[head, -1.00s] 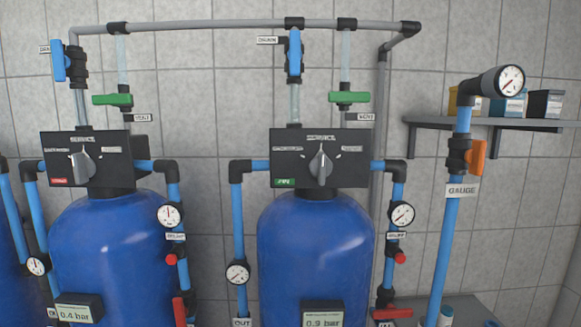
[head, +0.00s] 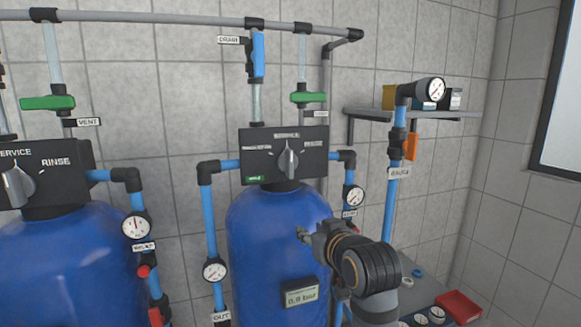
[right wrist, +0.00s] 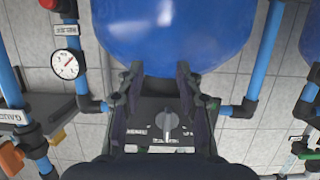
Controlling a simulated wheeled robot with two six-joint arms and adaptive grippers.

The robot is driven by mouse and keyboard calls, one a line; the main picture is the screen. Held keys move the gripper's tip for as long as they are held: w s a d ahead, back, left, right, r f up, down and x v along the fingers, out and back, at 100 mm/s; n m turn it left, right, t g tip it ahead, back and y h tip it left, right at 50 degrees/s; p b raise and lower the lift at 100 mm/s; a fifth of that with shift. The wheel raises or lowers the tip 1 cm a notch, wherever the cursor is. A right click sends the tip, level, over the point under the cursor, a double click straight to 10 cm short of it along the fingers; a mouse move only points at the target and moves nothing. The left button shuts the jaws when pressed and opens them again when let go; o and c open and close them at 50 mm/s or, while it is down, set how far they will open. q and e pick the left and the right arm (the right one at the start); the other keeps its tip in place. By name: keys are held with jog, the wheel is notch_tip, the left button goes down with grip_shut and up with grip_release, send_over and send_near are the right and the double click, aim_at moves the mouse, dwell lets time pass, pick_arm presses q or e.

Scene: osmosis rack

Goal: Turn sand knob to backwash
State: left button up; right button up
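A black control head (head: 258,172) with a grey knob (head: 289,160) sits on the middle blue tank (head: 268,225); its knob points up at the SERVICE label. A second control head (head: 70,160) at the left edge has a knob (head: 17,187) tilted up and left. I cannot read which one is sand. My right gripper (head: 303,235) is in front of the middle tank, below its control head. In the right wrist view my right gripper (right wrist: 158,75) is open and empty, with a control head and knob (right wrist: 168,122) beyond it, apart from the fingers. My left gripper is out of view.
Blue pipes (head: 206,230) and gauges (head: 354,196) flank the middle tank. A GAUGE pipe (head: 390,205) and a wall shelf (head: 430,113) stand to the right. A bench with a red tray (head: 460,307) is at lower right. Green valve handles (head: 48,103) hang above.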

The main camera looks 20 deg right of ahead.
notch_tip(320, 180, up, 11)
jog(key=t, duration=0.3)
send_near(292, 158)
jog(key=w+p, duration=0.5)
jog(key=w, duration=0.3)
jog(key=shift+a+r, duration=0.1)
jog(key=shift+a, duration=0.05)
jog(key=shift+w, duration=0.55)
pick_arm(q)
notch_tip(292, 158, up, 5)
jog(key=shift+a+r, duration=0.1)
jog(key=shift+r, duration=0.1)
pick_arm(e)
jog(key=shift+c, duration=0.3)
grip_shut()
